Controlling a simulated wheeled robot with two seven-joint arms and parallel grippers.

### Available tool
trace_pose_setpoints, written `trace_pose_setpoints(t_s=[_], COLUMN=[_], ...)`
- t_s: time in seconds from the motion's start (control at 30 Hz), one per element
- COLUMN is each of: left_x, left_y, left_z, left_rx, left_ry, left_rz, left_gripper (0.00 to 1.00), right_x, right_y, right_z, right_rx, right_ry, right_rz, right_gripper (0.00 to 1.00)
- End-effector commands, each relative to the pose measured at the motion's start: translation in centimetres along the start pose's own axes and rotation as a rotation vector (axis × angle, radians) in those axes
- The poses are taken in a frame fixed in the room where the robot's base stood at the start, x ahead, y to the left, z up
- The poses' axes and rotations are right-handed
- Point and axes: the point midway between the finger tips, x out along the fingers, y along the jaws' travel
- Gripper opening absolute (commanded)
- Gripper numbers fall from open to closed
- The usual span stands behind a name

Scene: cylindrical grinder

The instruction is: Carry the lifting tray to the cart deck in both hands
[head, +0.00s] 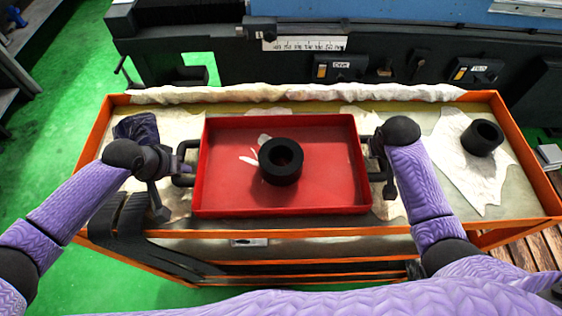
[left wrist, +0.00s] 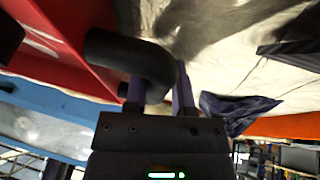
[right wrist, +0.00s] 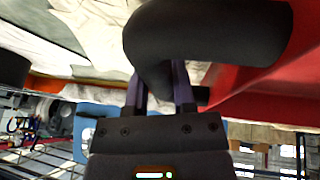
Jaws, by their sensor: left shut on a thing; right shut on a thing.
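The lifting tray (head: 225,190) is a red shallow tray with a dark handle at each short end. A black ring-shaped part (head: 281,161) stands in it, near the middle. The tray is over the cart deck (head: 400,210), a pale surface with an orange rim; I cannot tell whether it touches. My left gripper (head: 178,165) is shut on the left handle, which shows in the left wrist view (left wrist: 130,60). My right gripper (head: 375,160) is shut on the right handle, which shows in the right wrist view (right wrist: 200,35). The tray looks about level.
A second black ring (head: 482,138) sits on a pale cloth (head: 465,165) at the deck's right. A dark crumpled cloth (head: 138,130) lies at the left. A rolled pale cloth (head: 300,93) runs along the back edge. The grinder (head: 400,60) stands behind the cart.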

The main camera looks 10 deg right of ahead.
Motion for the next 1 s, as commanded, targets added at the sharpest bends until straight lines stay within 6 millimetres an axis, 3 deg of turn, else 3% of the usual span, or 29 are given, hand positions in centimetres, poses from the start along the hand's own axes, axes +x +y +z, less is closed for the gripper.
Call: trace_pose_setpoints(t_s=[0.27, 0.47, 1.0], left_x=[-0.2, -1.5, -9.6], left_y=[0.1, 0.4, 2.1], left_z=[-0.2, -0.8, -4.2], left_rx=[0.0, 0.001, 0.002], left_ry=[0.005, 0.007, 0.013], left_rz=[0.002, 0.002, 0.002], left_gripper=[0.0, 0.0, 0.0], right_x=[-0.2, -1.5, -9.6], right_y=[0.1, 0.3, 2.1], right_z=[-0.2, -0.8, -4.2], right_rx=[0.001, 0.001, 0.002], right_ry=[0.005, 0.007, 0.013], right_rz=[0.0, 0.0, 0.0], right_gripper=[0.0, 0.0, 0.0])
